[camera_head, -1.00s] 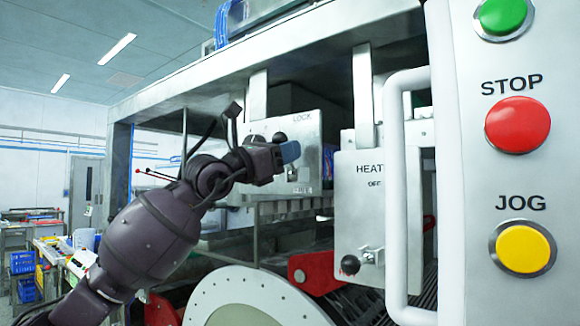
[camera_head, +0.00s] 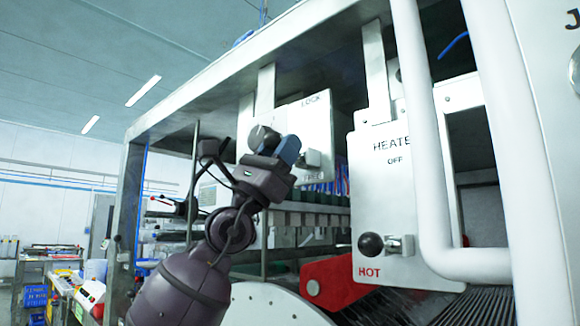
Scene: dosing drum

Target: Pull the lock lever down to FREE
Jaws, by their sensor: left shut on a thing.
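The lock panel (camera_head: 322,125) is a pale metal plate hanging in the machine frame, with LOCK at its top and FREE near its bottom. My left gripper (camera_head: 287,150), with blue fingertips, is in front of the panel's left part, between the two labels. It is shut on the lock lever, whose handle is mostly hidden by the fingers. A dark round knob (camera_head: 263,138) shows just left of the fingertips. A small metal pivot piece (camera_head: 313,158) shows right of them, above FREE. The lever's exact angle is hard to tell. My right gripper is out of view.
A HEATER panel (camera_head: 376,205) with a black knob (camera_head: 370,244) by HOT hangs to the right. A thick white handle rail (camera_head: 430,180) stands in front of it. A red bracket (camera_head: 335,284) and a white drum rim (camera_head: 270,307) are below.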

